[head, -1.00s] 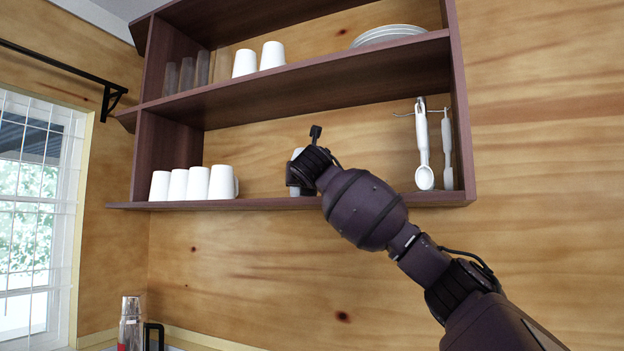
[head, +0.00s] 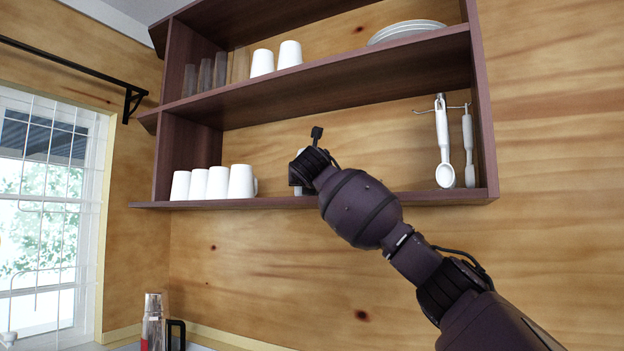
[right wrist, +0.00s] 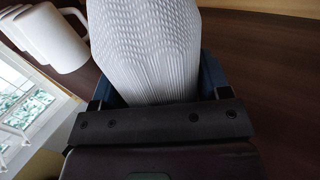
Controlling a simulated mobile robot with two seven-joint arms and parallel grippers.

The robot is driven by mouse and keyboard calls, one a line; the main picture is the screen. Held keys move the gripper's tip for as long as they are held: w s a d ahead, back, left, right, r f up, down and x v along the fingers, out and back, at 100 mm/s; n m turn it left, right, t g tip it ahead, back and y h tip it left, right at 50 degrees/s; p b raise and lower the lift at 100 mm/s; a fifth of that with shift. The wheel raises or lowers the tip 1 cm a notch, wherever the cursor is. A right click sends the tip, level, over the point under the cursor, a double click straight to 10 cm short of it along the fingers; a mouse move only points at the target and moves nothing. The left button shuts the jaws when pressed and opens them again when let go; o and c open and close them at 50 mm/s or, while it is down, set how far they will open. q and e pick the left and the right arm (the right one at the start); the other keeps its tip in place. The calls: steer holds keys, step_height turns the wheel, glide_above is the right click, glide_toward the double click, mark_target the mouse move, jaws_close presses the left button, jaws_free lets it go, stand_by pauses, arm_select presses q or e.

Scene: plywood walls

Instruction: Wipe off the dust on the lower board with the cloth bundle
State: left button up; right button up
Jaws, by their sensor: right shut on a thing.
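The lower board (head: 235,203) is the dark brown bottom shelf of the wall unit. It also fills much of the right wrist view (right wrist: 275,75). No dust can be made out on it. My right gripper (head: 298,178) is at this board, right of the white mugs, with its arm coming up from the lower right. It is shut on the cloth bundle (right wrist: 155,50), which is white and ribbed. In the head view the bundle is mostly hidden behind the gripper. Whether the cloth touches the board cannot be told. My left gripper is not in view.
White utensils (head: 443,145) hang at the right end. The middle shelf (head: 340,80) lies above, with cups and plates.

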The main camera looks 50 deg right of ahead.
steer(key=shift+w+a+f, duration=0.1)
steer(key=shift+w+a, duration=0.2)
steer(key=shift+w, duration=0.55)
steer(key=shift+w+a, duration=0.25)
steer(key=shift+w, duration=0.55)
steer(key=shift+w+r, duration=0.1)
steer(key=shift+r, duration=0.65)
step_height(320, 180, up, 2)
steer(key=shift+r, duration=1.3)
steer(key=shift+r, duration=1.5)
